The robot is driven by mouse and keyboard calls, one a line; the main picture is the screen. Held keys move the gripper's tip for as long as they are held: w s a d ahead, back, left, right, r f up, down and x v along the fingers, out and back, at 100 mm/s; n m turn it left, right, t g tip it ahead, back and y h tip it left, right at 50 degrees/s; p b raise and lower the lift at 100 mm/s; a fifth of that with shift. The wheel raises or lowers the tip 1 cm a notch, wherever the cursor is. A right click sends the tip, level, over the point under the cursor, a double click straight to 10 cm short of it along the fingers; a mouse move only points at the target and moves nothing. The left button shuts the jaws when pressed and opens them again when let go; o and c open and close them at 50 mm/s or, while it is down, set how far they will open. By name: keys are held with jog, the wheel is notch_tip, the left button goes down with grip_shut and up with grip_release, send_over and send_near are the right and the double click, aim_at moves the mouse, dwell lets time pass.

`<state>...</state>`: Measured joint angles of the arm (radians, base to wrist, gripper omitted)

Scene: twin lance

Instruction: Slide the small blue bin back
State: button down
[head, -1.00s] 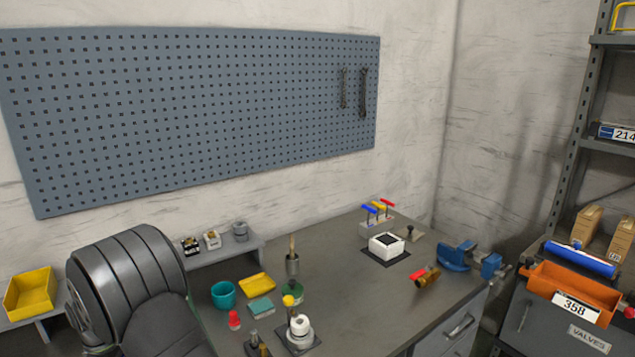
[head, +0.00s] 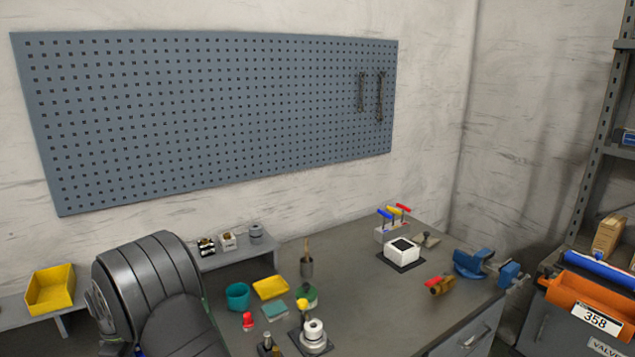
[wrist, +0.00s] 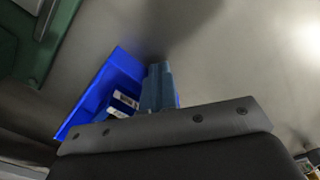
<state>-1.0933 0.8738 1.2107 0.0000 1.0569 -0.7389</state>
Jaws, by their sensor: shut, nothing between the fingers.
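The small blue bin (wrist: 103,92) shows in the wrist view, left of centre, with a white label on its face. It looks tilted in this view, and its lower right part is hidden behind my gripper. My gripper (wrist: 158,68) is shut and empty, its fingers together just right of the bin. I cannot tell whether the fingers touch the bin. The small blue bin does not show clearly in the head view, and my gripper's fingers do not show there.
My grey arm (head: 150,290) fills the lower left of the head view. A yellow bin (head: 50,289) stands far left.

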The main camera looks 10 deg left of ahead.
jog(key=shift+w+a, duration=0.1)
jog(key=shift+w, duration=0.05)
jog(key=shift+w+a, duration=0.6)
jog(key=shift+a, duration=0.05)
jog(key=shift+w, duration=0.1)
dwell(0.3)
jog(key=shift+w+a, duration=0.5)
jog(key=shift+a, duration=0.15)
jog(key=shift+s+d, duration=0.25)
jog(key=shift+d, duration=0.05)
notch_tip(320, 180, up, 9)
dwell(1.0)
